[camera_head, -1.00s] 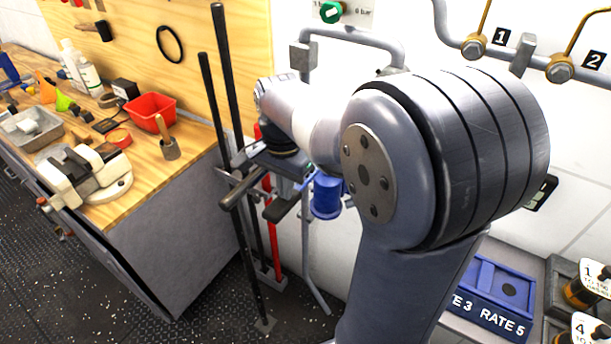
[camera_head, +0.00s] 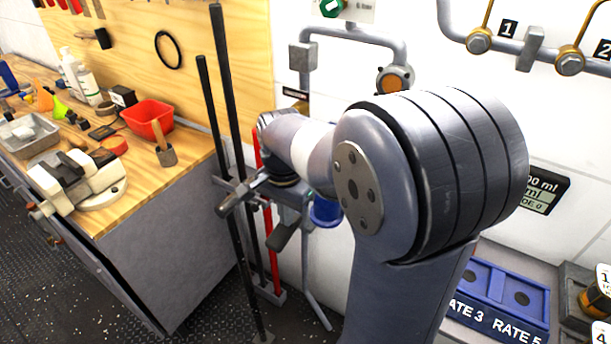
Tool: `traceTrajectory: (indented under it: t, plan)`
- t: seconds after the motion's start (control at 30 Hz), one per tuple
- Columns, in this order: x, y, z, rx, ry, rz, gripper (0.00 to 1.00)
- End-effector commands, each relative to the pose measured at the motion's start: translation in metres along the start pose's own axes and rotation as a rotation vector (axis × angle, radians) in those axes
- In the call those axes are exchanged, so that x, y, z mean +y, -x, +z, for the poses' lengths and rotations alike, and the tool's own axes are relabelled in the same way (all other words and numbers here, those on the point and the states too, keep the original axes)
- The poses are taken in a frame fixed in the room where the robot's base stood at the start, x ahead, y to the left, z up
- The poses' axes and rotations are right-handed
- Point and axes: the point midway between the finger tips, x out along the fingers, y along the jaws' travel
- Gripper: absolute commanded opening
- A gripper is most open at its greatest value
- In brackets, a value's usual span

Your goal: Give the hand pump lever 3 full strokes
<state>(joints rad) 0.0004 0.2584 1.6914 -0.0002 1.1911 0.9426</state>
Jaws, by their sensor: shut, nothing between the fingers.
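My gripper (camera_head: 290,192) is partly in view below my wrist, beside the wall, and is shut. My own arm hides much of it, and its fingertips are hard to make out. A blue cylinder (camera_head: 326,212), perhaps part of the hand pump, shows just right of it, partly behind my arm. A grey bar with a round grip (camera_head: 240,197) sticks out to the left of my gripper. It may be the pump lever, and I cannot tell whether my gripper touches it.
Tall black bars (camera_head: 234,150) and a red bar (camera_head: 272,240) stand left of my gripper. A blue tray (camera_head: 500,300) lies at lower right. Pipes run along the wall.

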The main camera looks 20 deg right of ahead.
Motion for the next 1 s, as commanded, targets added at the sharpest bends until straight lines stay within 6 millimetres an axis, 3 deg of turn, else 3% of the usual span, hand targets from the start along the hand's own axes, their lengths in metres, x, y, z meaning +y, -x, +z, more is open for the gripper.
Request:
traceTrajectory:
  t: [0.8,1.0]
  plan:
    - [0.0,0.101,0.0,-0.001,0.0,0.0,0.0]
    - [0.0,0.116,0.0,-0.001,0.0,0.001,0.0]
